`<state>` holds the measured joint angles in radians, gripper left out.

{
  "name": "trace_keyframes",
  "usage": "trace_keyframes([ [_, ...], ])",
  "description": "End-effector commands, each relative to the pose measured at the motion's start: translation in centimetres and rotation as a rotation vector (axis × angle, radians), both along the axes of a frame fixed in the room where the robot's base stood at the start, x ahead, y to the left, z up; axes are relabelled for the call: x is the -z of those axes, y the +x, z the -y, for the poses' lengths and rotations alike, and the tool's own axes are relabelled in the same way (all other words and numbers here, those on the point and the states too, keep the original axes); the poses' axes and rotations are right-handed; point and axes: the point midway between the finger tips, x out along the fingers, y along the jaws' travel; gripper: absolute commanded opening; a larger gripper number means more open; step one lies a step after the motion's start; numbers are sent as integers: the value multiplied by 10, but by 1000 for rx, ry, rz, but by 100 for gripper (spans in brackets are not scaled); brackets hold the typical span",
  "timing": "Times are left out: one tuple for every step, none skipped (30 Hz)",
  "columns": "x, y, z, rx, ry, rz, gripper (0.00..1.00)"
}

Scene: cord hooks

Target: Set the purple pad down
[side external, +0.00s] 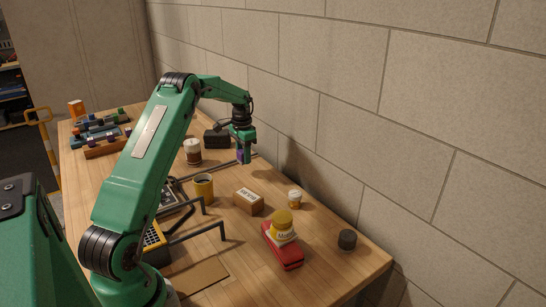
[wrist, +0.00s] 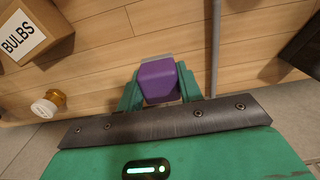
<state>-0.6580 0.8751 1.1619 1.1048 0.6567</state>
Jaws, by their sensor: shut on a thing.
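The purple pad (wrist: 158,82) sits between the two green fingers of my gripper (wrist: 159,92) in the wrist view. It looks like a small block with a rounded top face. My gripper is shut on it. In the side external view the purple pad (side external: 241,156) shows at the lower end of my gripper (side external: 243,158), near the wall side of the wooden table. Whether its underside touches the table or hangs just above it, I cannot tell.
A grey bar (wrist: 215,45) runs beside the pad. A cardboard box labelled BULBS (wrist: 28,32) and a small jar (wrist: 47,104) lie to the left. Bare wood surrounds the pad.

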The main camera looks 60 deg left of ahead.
Motion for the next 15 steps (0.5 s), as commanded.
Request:
trace_keyframes([
  [4,-1,-6,-1,-1,-1,14],
  [5,-1,-9,-1,0,0,14],
  [7,-2,-12,-1,0,0,14],
  [8,-2,-13,-1,0,0,14],
  [9,-2,-14,0,0,0,14],
  [9,-2,-15,0,0,0,14],
  [10,-2,-16,0,0,0,14],
  [10,-2,-16,0,0,0,14],
  [10,-2,-16,1,0,0,14],
  [10,-2,-16,1,0,0,14],
  [10,-2,-16,1,0,0,14],
  [11,-2,-16,1,0,0,14],
  [12,-2,-16,1,0,0,14],
  [14,-2,-16,1,0,-1,14],
  [17,-2,-16,1,0,-1,14],
])
